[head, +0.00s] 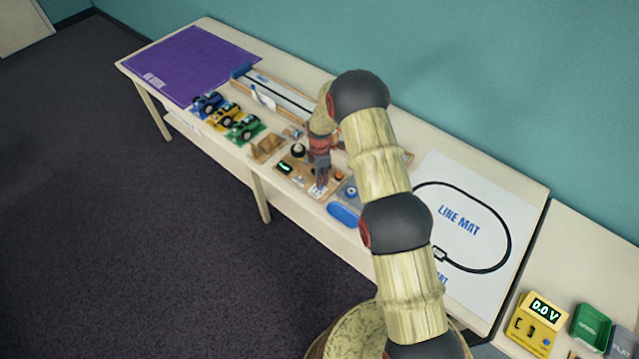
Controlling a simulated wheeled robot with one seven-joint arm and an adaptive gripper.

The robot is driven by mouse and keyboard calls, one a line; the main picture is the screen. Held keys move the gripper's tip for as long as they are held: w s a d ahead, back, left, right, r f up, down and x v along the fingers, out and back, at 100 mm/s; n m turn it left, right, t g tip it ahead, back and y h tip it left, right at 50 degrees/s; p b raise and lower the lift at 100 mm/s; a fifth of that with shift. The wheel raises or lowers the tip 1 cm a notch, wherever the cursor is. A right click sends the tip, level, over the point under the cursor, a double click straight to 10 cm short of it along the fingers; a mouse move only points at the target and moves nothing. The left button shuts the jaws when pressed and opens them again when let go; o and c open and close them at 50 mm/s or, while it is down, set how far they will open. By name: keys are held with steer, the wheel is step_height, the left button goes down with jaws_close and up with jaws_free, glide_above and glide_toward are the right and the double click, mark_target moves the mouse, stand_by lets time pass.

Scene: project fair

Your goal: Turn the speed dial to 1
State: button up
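A small wooden control board (296,180) lies on the long table in the head view. A round black knob (298,150), which looks like the speed dial, sits at its far left part. Its pointer and numbers are too small to read. A small dark display with green glow (284,167) is at the board's left edge. My gripper (320,187) points down over the board, just right of the knob and apart from it in the picture. The fingers are small and dark, and I cannot tell whether they are open or shut. My arm hides part of the board's right side.
An orange button (339,177) and a blue oval item (343,214) are close to my gripper. Toy cars (226,117) and a ramp track (275,92) stand to the left. A line mat (493,205) lies right, and a yellow meter (536,322) reads 0.0 V.

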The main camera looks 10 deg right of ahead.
steer(key=shift+f, duration=2.45)
steer(key=c, duration=0.4)
jaws_close()
